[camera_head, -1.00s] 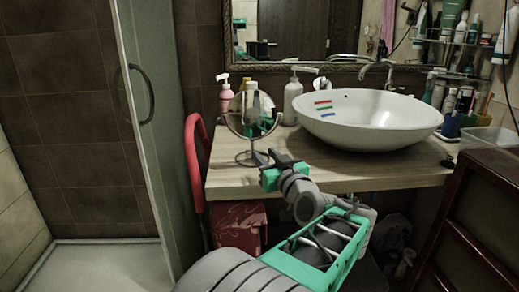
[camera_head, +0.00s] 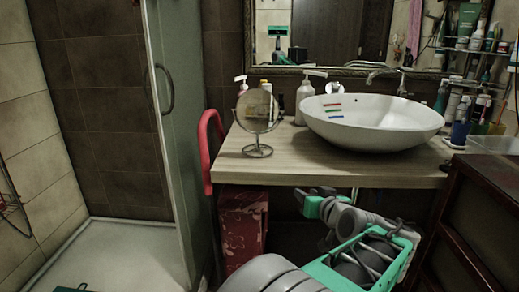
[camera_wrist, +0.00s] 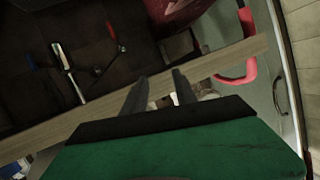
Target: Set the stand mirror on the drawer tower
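The stand mirror (camera_head: 257,112), a round mirror on a thin metal stand, stands upright on the wooden counter (camera_head: 283,165) near its left end. A red floral-patterned unit (camera_head: 242,228) stands on the floor below that end; it may be the drawer tower, but I cannot make out its drawers. The wrist view also shows part of it (camera_wrist: 182,12). My gripper (camera_head: 316,193) is in front of the counter's front edge, lower right of the mirror and apart from it. In the wrist view my gripper (camera_wrist: 160,74) has its fingers spread with nothing between them.
A white basin (camera_head: 371,122) and pump bottles (camera_head: 306,98) stand on the counter. A red curved frame (camera_head: 206,150) is at the counter's left end, beside the glass shower door (camera_head: 168,130). A dark wooden cabinet (camera_head: 470,225) stands at the right.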

